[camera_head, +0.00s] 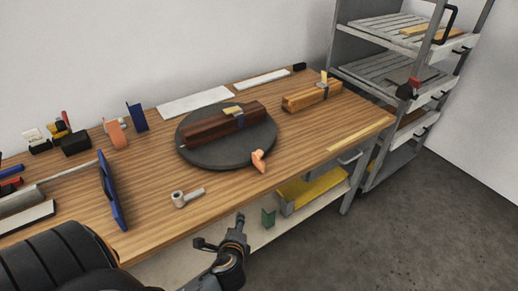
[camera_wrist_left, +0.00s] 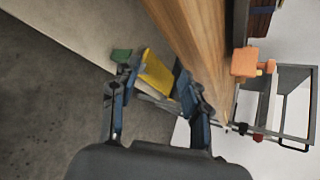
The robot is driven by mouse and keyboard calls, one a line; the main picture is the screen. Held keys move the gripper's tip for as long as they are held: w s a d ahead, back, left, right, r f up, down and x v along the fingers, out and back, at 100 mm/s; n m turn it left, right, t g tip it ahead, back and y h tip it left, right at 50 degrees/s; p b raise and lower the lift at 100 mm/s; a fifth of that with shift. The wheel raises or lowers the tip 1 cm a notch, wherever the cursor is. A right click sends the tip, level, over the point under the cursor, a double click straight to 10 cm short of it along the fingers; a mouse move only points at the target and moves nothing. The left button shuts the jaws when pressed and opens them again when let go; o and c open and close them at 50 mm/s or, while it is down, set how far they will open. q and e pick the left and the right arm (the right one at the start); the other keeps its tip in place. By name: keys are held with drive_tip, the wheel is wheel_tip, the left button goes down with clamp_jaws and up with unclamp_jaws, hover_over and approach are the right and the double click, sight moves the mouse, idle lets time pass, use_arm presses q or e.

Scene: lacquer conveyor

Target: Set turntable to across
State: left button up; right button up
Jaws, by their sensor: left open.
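The turntable (camera_head: 205,156) is a dark round disc on the wooden bench. A long dark red-brown block (camera_head: 212,128) lies across it, roughly along the bench's length, with a light piece and a dark band near its middle. An orange knob (camera_head: 259,161) sits at the disc's front edge; an orange part also shows in the left wrist view (camera_wrist_left: 245,62). My left gripper (camera_head: 221,232) is in front of the bench's front edge, apart from the knob. Its fingers are spread and empty in the left wrist view (camera_wrist_left: 157,85). My right gripper is not in view.
A lighter wooden block (camera_head: 305,98) lies right of the turntable. A small grey handled part (camera_head: 188,197) lies near the front edge. A blue upright frame (camera_head: 110,190) stands left. A yellow bin (camera_head: 310,191) is on the shelf below. A rack (camera_head: 400,75) stands right.

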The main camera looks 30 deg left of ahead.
use_arm(q)
wheel_tip(320, 180, up, 8)
drive_tip(key=t+y, duration=0.1)
drive_tip(key=m+t+h, duration=0.1)
drive_tip(key=m+t, duration=0.5)
drive_tip(key=m, duration=0.9)
approach(259, 155)
drive_tip(key=p+x, duration=0.1)
drive_tip(key=x, duration=1)
drive_tip(key=shift+w+a+p, duration=0.1)
drive_tip(key=shift+p, duration=0.3)
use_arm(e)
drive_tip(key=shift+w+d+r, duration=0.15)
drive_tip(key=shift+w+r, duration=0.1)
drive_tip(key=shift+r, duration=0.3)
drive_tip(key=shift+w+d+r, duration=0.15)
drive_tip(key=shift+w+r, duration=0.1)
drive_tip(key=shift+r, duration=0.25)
use_arm(q)
drive_tip(key=shift+f, duration=0.1)
clamp_jaws()
